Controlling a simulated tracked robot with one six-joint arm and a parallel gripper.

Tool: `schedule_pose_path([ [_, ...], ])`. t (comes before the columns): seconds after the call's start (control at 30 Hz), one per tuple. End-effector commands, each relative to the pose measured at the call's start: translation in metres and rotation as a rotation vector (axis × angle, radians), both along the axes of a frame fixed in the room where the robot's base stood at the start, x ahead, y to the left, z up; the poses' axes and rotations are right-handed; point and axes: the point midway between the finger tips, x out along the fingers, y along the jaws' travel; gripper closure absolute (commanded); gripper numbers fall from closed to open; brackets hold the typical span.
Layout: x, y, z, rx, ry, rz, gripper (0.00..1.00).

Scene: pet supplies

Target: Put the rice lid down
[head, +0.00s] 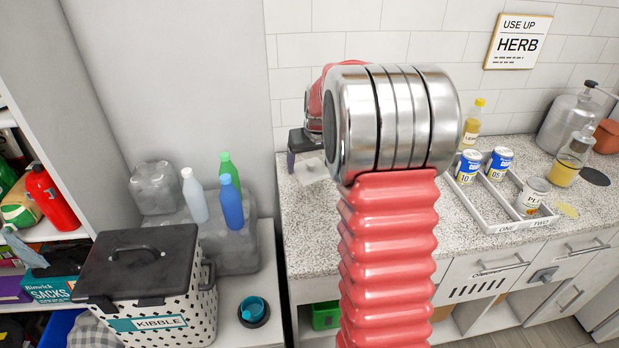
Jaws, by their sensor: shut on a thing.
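My gripper (303,148) is over the left part of the speckled counter (309,237), partly hidden behind my own red arm. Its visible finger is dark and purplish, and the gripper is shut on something. A small pale piece (314,172) shows just below the fingers and may be part of the rice lid. Its outline is mostly hidden, and I cannot tell whether it touches the counter. No rice label is readable.
A white tray (497,226) with several cans stands right of my arm. A bottle (473,125), a jar (566,170) and a dark disc (594,177) are behind and beside it. A dotted kibble bin (180,321) with a dark lid (140,262) stands at left. Bare counter shows left of my arm.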

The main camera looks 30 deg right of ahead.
Motion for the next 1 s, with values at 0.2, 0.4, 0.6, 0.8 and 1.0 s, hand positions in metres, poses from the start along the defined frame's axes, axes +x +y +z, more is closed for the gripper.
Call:
schedule_pose_path([
  [0.2, 0.000, 0.000, 0.000, 0.000, -0.001, 0.000, 0.42],
  [0.4, -0.001, 0.000, -0.011, 0.001, 0.003, 0.000, 0.42],
  [0.6, -0.001, 0.000, -0.040, 0.001, 0.004, 0.000, 0.42],
  [0.8, 0.000, -0.001, -0.050, -0.001, 0.000, -0.001, 0.42],
  [1.0, 0.000, -0.001, -0.050, -0.001, 0.000, -0.001, 0.43],
])
